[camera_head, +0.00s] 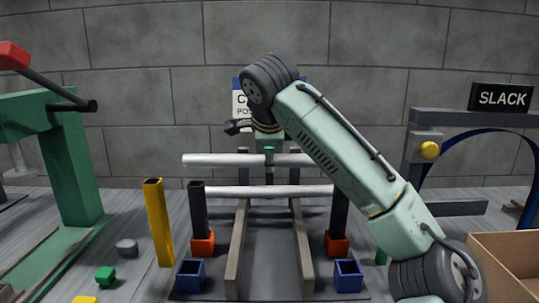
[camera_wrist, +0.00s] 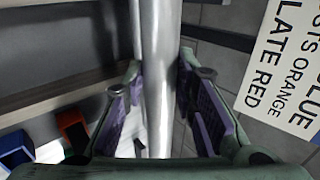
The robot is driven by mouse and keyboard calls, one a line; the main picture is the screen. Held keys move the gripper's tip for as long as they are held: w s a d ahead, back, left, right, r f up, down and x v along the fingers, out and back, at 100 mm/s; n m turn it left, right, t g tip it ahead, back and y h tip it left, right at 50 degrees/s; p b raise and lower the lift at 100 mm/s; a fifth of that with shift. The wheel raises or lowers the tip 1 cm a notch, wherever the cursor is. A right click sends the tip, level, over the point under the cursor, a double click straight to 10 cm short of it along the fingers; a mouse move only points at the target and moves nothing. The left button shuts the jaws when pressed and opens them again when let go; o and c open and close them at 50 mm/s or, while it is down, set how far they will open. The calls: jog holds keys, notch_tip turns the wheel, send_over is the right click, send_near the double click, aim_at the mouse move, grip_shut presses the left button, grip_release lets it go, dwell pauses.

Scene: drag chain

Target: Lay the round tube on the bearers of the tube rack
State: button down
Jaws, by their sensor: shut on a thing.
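The round tube (camera_head: 212,160) is a long silver bar lying level across the head view. My gripper (camera_head: 269,151) is closed around it near the middle. In the wrist view the tube (camera_wrist: 158,50) runs between the two purple finger pads of my gripper (camera_wrist: 165,88). A second silver bar (camera_head: 270,191) shows lower and nearer, level with the tops of two dark posts. Two long brown rails (camera_head: 236,252) run away from me below the bars. Which parts are the rack's bearers I cannot tell for sure.
A dark post (camera_head: 198,212) and another (camera_head: 339,212) stand in orange bases. Blue square sockets (camera_head: 190,277) (camera_head: 348,276) sit in front. A yellow post (camera_head: 158,222) and green machine (camera_head: 65,170) are left. A SLACK sign (camera_head: 502,97) and brown box (camera_head: 510,258) are right.

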jog(key=shift+s+r, duration=0.1)
notch_tip(320, 180, down, 10)
jog(key=b, duration=0.7)
dwell(0.3)
jog(key=c, duration=1.2)
grip_release()
